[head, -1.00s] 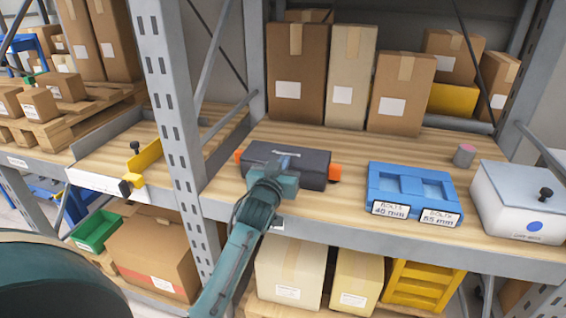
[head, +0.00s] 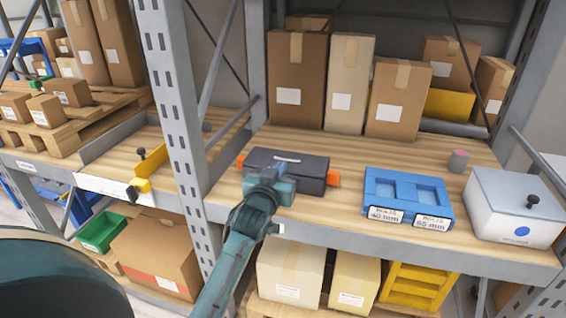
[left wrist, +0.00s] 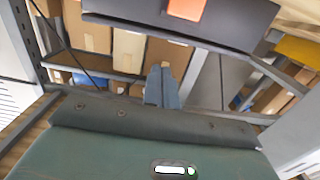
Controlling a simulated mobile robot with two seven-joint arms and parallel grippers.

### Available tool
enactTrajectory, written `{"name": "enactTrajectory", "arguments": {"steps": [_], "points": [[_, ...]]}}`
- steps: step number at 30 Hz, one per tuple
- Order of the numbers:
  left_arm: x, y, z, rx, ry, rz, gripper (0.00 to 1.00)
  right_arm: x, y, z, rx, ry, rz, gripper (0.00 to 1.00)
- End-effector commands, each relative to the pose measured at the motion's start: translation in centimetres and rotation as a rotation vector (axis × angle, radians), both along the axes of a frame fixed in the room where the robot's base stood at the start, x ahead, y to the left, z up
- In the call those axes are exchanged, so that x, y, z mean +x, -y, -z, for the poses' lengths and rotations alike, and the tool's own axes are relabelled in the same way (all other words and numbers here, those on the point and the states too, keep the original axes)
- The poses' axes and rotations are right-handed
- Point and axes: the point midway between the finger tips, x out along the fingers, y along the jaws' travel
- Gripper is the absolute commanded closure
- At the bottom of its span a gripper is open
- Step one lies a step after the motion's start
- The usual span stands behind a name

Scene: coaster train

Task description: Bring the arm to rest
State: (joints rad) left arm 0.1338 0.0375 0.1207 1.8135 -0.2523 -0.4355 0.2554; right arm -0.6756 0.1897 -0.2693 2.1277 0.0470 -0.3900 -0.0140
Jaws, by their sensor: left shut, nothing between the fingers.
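My left gripper (head: 278,174) shows in the head view at the end of the teal arm, above the shelf's front edge. It overlaps the near side of a dark grey case (head: 312,178) with orange ends. I cannot tell from this view whether it touches the case. In the left wrist view my left gripper's fingers (left wrist: 161,86) are together with nothing between them. A dark body with an orange patch (left wrist: 187,8) crosses the top of that view. My right gripper is not in view.
A blue bolt tray (head: 410,183) with two labelled compartments sits right of the case. A white box (head: 515,215) with a black knob stands further right. Cartons (head: 296,75) line the back. A metal upright (head: 178,130) stands left. Bare shelf (head: 352,165) lies between case and tray.

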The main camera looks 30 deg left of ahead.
Motion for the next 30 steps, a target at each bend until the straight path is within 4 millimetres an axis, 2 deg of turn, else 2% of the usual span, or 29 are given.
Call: {"name": "enactTrajectory", "arguments": {"steps": [3, 9, 20, 23, 25, 30], "points": [[-2.6, 0.6, 1.1, 0.0, 0.005, -0.001, 1.0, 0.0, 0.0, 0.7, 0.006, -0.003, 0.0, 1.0], [-5.2, 1.2, 1.9, 0.001, 0.007, -0.001, 1.0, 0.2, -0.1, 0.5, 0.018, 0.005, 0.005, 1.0], [-6.5, 1.9, 2.5, 0.008, -0.01, 0.015, 1.0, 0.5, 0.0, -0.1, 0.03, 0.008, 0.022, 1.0], [-8.2, 3.9, 4.8, 0.021, -0.085, 0.078, 1.0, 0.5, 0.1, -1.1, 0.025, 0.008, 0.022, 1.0], [-10.4, 6.2, 7.2, 0.031, -0.167, 0.148, 1.0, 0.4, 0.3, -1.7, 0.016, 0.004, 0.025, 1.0], [-18.1, 12.1, 13.1, 0.026, -0.374, 0.333, 1.0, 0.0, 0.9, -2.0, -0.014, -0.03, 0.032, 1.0]]}}
